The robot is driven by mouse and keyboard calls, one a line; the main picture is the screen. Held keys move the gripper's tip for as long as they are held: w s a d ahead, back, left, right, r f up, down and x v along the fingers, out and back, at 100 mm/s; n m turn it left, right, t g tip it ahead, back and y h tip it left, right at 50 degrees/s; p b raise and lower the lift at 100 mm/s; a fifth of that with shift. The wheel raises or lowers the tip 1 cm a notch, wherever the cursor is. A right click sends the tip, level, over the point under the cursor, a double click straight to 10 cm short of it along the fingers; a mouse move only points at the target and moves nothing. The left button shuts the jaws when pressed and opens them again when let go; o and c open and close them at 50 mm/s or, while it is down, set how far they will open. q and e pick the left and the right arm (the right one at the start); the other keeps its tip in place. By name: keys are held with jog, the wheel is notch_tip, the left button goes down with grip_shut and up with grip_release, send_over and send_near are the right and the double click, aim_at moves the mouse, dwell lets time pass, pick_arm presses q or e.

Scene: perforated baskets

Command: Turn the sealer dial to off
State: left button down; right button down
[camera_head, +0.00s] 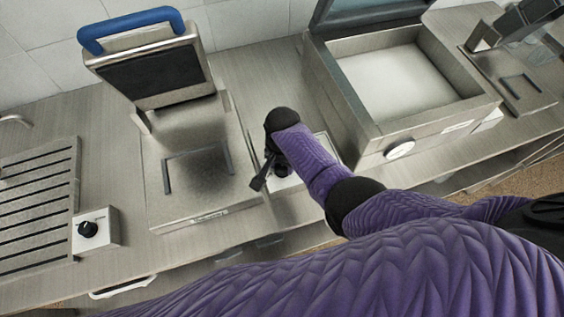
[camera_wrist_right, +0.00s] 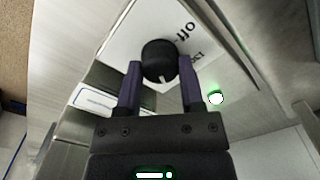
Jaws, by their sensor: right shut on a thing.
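The sealer dial (camera_wrist_right: 158,62) is a round black knob on a white plate (camera_wrist_right: 120,50) in the right wrist view. The plate carries the word "off" and another, partly legible mark, both upside down in this view. A short pale pointer line on the knob faces the gripper side, away from "off". My right gripper (camera_wrist_right: 160,72) has one purple finger on each side of the knob and is shut on it. In the head view my right gripper (camera_head: 270,176) is between the two machines, and the arm largely hides the dial. My left gripper is not in view.
A press with a blue handle (camera_head: 135,22) stands left of my gripper. An open steel chamber (camera_head: 345,105) with a front knob (camera_head: 400,149) stands right. A slatted grill (camera_head: 38,195) with a black-knobbed box (camera_head: 98,240) is at far left. A green light (camera_wrist_right: 215,97) glows near the plate.

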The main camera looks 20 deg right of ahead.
jog(key=n+p, duration=0.1)
jog(key=n, duration=0.3)
jog(key=shift+n, duration=0.4)
jog(key=n+p, duration=0.1)
jog(key=n, duration=1.1)
jog(key=shift+n+p, duration=0.3)
jog(key=shift+n, duration=0.1)
jog(key=n, duration=0.6)
jog(key=shift+n, duration=0.3)
